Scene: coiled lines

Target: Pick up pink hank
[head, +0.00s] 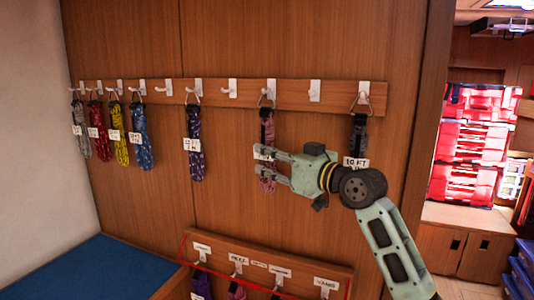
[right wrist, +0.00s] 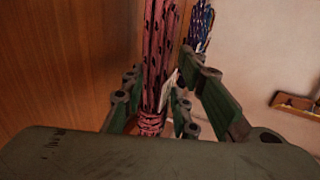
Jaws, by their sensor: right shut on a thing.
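The pink hank (head: 267,176) hangs from a white hook (head: 269,88) on the wooden wall rail, by a black strap and ring, with a white tag. In the right wrist view the pink hank (right wrist: 157,60) runs upright between the fingers, its bound lower part showing near the palm. My right gripper (head: 262,162) reaches in from the right and is shut on the pink hank, with the fingers around its middle. The fingers and tag hide part of it. My left gripper is out of view.
Grey, red (head: 98,125), yellow, blue and purple (head: 195,145) hanks hang to the left, and a dark one (head: 357,135) to the right. A lower rail (head: 265,262) has tagged hooks. A blue surface (head: 90,270) lies below left; red crates (head: 470,145) stand right.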

